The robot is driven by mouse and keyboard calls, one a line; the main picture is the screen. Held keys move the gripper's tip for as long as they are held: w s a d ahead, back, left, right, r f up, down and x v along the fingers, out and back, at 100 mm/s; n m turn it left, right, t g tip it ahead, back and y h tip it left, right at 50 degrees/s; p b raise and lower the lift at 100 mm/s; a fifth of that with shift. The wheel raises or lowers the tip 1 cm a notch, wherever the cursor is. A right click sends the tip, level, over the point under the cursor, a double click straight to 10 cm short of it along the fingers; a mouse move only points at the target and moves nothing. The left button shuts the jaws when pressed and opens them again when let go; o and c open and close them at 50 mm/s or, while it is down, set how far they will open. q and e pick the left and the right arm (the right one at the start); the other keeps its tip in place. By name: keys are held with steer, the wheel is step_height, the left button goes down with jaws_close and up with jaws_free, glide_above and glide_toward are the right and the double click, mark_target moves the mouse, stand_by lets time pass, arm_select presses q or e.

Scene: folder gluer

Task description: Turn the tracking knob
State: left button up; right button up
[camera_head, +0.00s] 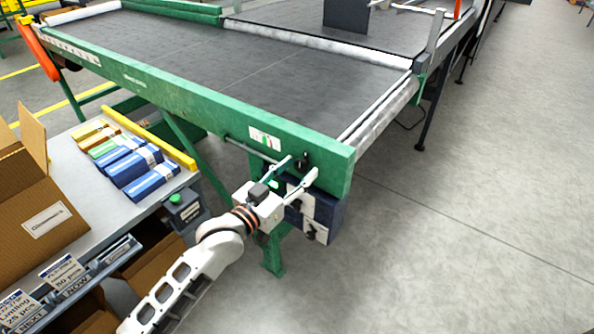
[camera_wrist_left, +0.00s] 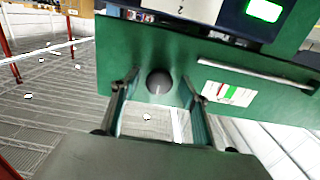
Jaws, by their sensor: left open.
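The tracking knob (camera_head: 304,157) is a small dark round knob on the green side beam near the belt table's front corner. In the left wrist view the knob (camera_wrist_left: 159,82) shows as a dark disc with a light mark, on the green panel between my fingertips. My left gripper (camera_head: 302,165) is open, its two fingers pointing at the beam on either side of the knob. In the left wrist view the gripper (camera_wrist_left: 161,88) has space between each finger and the knob; whether the tips reach past its face I cannot tell. My right gripper is out of view.
A green beam (camera_head: 200,103) edges the dark belt (camera_head: 230,60). A bar and label (camera_head: 264,138) sit left of the knob. Dark blue boxes (camera_head: 325,208) hang below. A bench (camera_head: 105,205) with cartons stands left. The floor (camera_head: 470,190) at right is clear.

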arm_select(q)
steer(key=shift+w, duration=0.1)
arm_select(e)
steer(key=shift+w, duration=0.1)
arm_select(q)
steer(key=c, duration=1.1)
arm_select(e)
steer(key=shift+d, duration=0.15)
